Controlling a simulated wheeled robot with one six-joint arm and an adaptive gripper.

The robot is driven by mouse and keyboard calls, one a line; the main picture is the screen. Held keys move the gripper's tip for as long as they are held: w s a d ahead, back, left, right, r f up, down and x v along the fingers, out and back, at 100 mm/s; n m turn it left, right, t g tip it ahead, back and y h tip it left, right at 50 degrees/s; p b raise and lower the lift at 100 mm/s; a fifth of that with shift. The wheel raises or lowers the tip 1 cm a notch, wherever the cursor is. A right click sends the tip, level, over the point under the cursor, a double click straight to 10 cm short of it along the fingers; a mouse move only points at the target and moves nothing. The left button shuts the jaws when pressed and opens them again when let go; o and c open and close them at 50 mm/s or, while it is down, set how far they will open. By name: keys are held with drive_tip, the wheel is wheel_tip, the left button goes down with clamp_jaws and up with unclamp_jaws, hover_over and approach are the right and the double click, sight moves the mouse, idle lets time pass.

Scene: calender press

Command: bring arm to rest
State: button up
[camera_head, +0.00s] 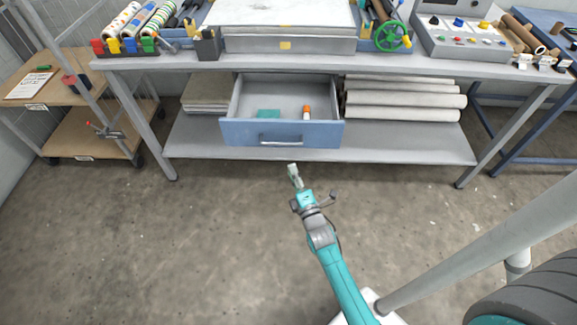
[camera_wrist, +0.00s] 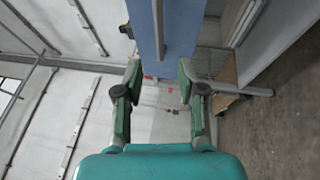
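My gripper (camera_head: 294,175) is in front of the open blue drawer (camera_head: 285,134) in the head view, near the drawer's handle (camera_head: 281,140). In the wrist view my gripper (camera_wrist: 160,95) has its two green-and-black fingers wide apart, with nothing held between them. The blue drawer front (camera_wrist: 150,30) shows beyond the fingers in the wrist view, apart from them as far as I can tell. Inside the drawer lie a teal block (camera_head: 268,114) and an orange-capped white bottle (camera_head: 306,112).
The drawer hangs under a grey workbench (camera_head: 190,64) carrying a press (camera_head: 290,40) and a control panel (camera_head: 465,38). Grey rolls (camera_head: 405,98) lie on the lower shelf (camera_head: 400,142). A wooden cart (camera_head: 60,90) stands at the left. The floor (camera_head: 170,240) in front is clear.

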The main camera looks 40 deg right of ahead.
drive_tip(key=s+a+m+g+y, duration=0.1)
drive_tip(key=s+a+m+y, duration=0.15)
drive_tip(key=s+a, duration=0.6)
drive_tip(key=s+a+m+g+y, duration=0.1)
drive_tip(key=s+a+m, duration=0.4)
drive_tip(key=s, duration=0.7)
drive_tip(key=s+a+r+m+g+y, duration=0.1)
drive_tip(key=s+a+r+m+y, duration=0.1)
drive_tip(key=s+r, duration=0.4)
drive_tip(key=s+a+r+m+y, duration=0.1)
drive_tip(key=s+a+r+m, duration=0.3)
drive_tip(key=s+r, duration=0.3)
drive_tip(key=s+m, duration=0.1)
drive_tip(key=s, duration=0.2)
drive_tip(key=shift+s+r+g+y, duration=0.3)
drive_tip(key=shift+g+y, duration=0.05)
drive_tip(key=shift+g, duration=0.05)
